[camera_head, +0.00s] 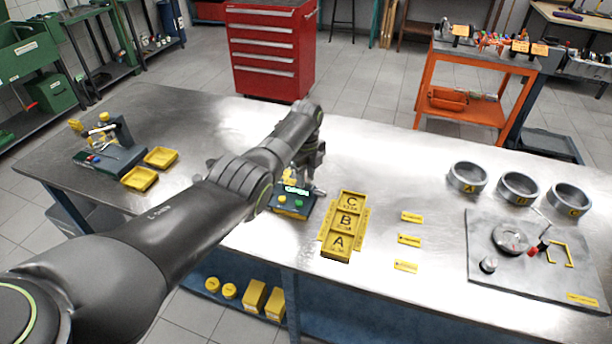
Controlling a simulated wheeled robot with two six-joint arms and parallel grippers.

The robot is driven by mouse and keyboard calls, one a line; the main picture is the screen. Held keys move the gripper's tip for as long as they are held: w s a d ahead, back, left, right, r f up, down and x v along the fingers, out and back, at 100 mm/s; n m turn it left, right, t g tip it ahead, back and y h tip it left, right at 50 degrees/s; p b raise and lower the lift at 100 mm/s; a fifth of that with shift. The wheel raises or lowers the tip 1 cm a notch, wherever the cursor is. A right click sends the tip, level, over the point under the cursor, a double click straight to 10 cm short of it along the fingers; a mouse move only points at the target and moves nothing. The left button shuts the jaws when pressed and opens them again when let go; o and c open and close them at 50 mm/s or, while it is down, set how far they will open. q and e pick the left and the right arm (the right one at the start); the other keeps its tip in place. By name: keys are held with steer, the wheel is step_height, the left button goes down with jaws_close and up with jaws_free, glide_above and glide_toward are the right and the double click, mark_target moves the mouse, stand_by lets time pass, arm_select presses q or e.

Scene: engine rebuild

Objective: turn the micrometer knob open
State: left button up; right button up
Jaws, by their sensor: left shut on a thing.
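My left arm reaches in from the lower left across the steel bench. My left gripper (312,186) points down at the right side of a small dark green device, the micrometer stand (292,208). The stand carries a lit green display (296,190), with a yellow and a green button below it. The gripper is shut on the micrometer knob, which is mostly hidden by the jaws and wrist. The micrometer's frame is also largely hidden behind my arm. My right gripper is not in view.
A yellow tray marked A, B and C (334,257) stands close to the right of the stand. Three grey rings (467,190) and a grey plate (480,270) with a gauge lie further right. Two yellow trays (139,179) and another fixture are at left.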

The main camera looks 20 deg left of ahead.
arm_select(q)
steer(key=shift+r, duration=0.1)
steer(key=o, duration=1)
steer(key=shift+r, duration=0.45)
step_height(320, 180, up, 16)
steer(key=b, duration=0.2)
steer(key=shift+r+b, duration=0.2)
steer(key=shift+b, duration=0.1)
